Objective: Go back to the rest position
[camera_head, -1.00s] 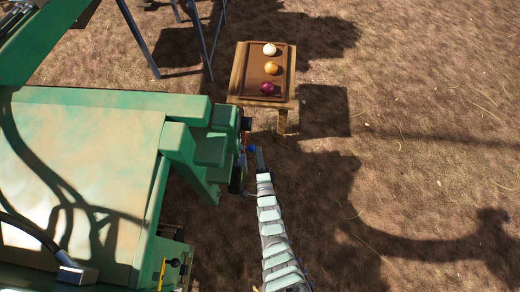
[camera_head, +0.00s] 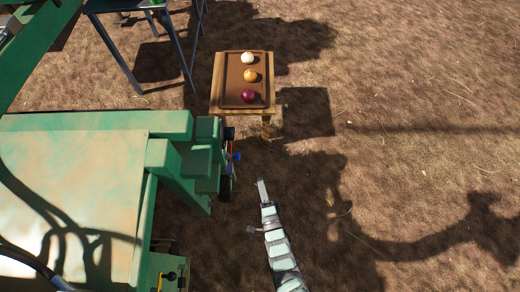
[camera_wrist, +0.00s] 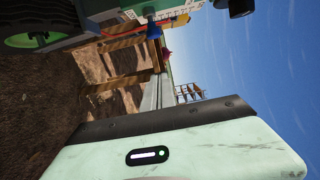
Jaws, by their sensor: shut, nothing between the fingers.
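My gripper (camera_head: 262,190) is at the tip of my pale segmented arm, in the lower middle of the head view. It is shut and empty. It hangs over bare ground, to the right of the green machine (camera_head: 75,121) and apart from it. A blue knob (camera_head: 237,156) and dark fittings stick out of the machine's right side, left of and above my gripper. In the wrist view the blue part (camera_wrist: 154,31) shows near the top, and the pale housing of my own wrist fills the bottom.
A wooden table (camera_head: 216,84) holds a tray with a white onion (camera_head: 248,58), a yellow onion (camera_head: 250,75) and a red onion (camera_head: 249,95). A blue metal-legged stand (camera_head: 105,6) is at the top left. The ground on the right is free.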

